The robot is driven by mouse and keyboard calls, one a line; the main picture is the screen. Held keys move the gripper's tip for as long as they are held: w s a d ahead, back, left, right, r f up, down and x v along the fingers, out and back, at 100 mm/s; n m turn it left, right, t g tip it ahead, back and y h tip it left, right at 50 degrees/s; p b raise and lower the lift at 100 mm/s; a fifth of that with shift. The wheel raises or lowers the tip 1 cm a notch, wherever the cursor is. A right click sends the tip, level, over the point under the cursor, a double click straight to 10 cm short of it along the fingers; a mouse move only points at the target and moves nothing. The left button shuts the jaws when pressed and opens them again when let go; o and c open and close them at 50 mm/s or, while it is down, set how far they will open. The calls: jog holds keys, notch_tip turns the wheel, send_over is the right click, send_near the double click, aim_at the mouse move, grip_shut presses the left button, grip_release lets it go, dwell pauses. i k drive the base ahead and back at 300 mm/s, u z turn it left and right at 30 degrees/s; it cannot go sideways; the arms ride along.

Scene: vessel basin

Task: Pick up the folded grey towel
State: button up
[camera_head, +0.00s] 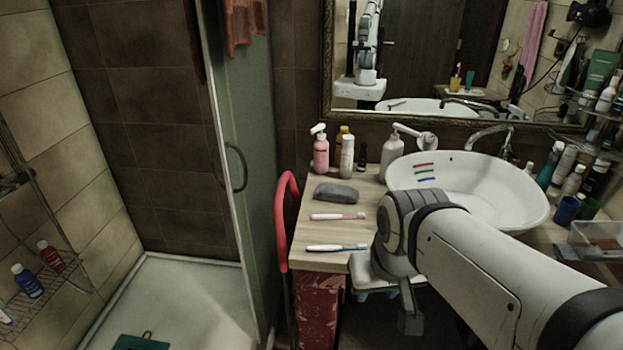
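The folded grey towel (336,193) lies flat on the wooden counter (312,244), toward its left side, behind two toothbrushes. My arm reaches in from the lower right, with its wrist in front of the counter's front edge. My gripper (411,322) hangs low at the front of the counter, below its top and to the right of the towel. It is well apart from the towel. Its fingers are small and partly hidden, so its opening does not show clearly.
A pink toothbrush (338,217) and a dark blue one (337,248) lie in front of the towel. Several bottles, including a pink pump bottle (321,152), stand behind it. A white basin (466,190) is at right. A red curved rail (282,215) borders the counter's left.

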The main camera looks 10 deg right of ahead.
aim_at(340, 193)
jog(key=z, duration=0.15)
jog(key=i, duration=0.85)
jog(key=u, duration=0.05)
